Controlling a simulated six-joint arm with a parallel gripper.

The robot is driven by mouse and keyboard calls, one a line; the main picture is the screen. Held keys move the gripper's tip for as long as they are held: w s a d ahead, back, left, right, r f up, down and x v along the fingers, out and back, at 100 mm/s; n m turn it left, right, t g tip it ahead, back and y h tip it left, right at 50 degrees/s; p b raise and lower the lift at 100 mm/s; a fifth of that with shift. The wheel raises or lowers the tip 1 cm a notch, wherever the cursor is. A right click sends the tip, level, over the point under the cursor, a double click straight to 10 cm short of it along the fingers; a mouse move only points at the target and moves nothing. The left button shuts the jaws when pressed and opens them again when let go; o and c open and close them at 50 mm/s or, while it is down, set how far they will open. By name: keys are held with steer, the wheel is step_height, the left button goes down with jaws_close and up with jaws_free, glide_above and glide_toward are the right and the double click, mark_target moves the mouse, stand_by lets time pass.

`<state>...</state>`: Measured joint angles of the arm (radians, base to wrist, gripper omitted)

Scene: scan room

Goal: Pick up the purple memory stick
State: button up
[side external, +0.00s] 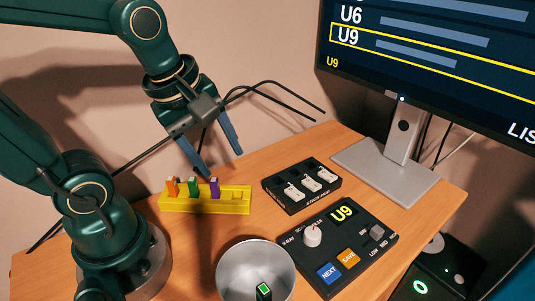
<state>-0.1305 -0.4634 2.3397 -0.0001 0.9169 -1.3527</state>
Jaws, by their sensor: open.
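The purple memory stick (215,188) stands upright in a yellow holder (235,208), to the right of a green stick (193,186) and an orange stick (172,187). My gripper (222,163) is open and empty above the holder. Its two fingers point down, apart, with the tips above and around the level of the purple stick's top in the picture. Whether the stick lies directly between them in depth I cannot tell.
A black tray (276,189) with white pieces sits right of the holder. A control box (375,258) showing U9 and a metal bowl (233,258) with a green-topped black piece (264,290) stand in front. A monitor (440,55) on a grey stand (375,172) is at right.

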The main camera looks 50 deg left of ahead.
mark_target(214, 179)
steer(key=a+f+n+g, duration=0.1)
steer(key=a+f+n, duration=0.1)
steer(key=n, duration=0.1)
steer(key=w+a+f+n+g, duration=0.1)
steer(key=a+f+n, duration=0.1)
steer(key=n, duration=0.2)
steer(key=a+f+n+g, duration=0.2)
steer(key=n, duration=0.2)
steer(key=shift+w+a, duration=0.15)
steer(key=shift+w, duration=0.05)
steer(key=shift+s+a+f, duration=0.1)
steer(key=shift+f, duration=2.55)
jaws_close()
